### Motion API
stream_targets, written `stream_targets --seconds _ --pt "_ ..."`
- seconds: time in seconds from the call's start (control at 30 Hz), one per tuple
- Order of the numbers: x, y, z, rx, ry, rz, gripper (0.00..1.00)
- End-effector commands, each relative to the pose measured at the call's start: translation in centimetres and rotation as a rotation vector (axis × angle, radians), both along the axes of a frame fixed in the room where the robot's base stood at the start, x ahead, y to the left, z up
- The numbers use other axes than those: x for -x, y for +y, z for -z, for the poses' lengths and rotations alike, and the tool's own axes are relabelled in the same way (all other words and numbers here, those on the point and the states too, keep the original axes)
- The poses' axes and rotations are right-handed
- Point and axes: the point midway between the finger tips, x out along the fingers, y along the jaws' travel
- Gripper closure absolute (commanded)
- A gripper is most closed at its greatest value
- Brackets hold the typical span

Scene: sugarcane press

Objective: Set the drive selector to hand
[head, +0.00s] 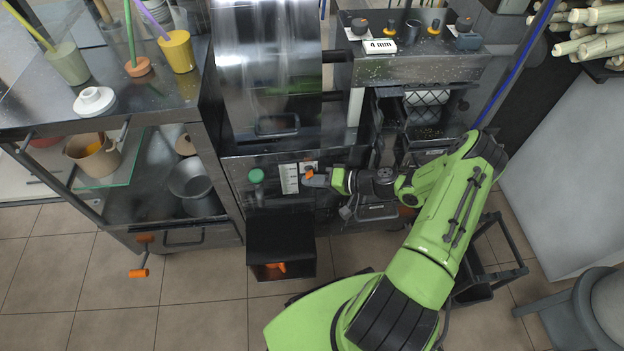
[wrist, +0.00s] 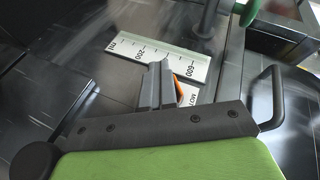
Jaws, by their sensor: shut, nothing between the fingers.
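The drive selector (head: 309,173) shows as a small orange knob on the dark front panel of the press, with a white label (head: 308,166) at it. In the wrist view only an orange sliver of the selector (wrist: 177,80) shows behind my fingers. The label in the wrist view (wrist: 189,96) reads "MOT", with the rest hidden. My gripper (head: 315,180) is shut and empty. Its fingertips (wrist: 158,68) are right beside the selector; I cannot tell whether they touch it. The selector's pointing direction is hidden.
A white scale plate (head: 289,178) and a green knob (head: 256,176) sit left of the selector. A black box (head: 281,240) juts out below. A dark handle (wrist: 268,98) stands out in the wrist view. A shelf cart (head: 110,120) is at left.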

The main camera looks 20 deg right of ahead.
Motion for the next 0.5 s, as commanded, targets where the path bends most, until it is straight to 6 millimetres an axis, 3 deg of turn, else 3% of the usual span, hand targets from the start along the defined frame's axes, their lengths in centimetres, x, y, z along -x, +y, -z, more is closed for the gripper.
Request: stream_targets --seconds 0.1,0.5 --pt "-0.2 0.1 -1.4 -0.008 -0.016 -0.002 1.0" --pt "-0.3 0.1 -2.6 -0.006 -0.021 -0.005 1.0"
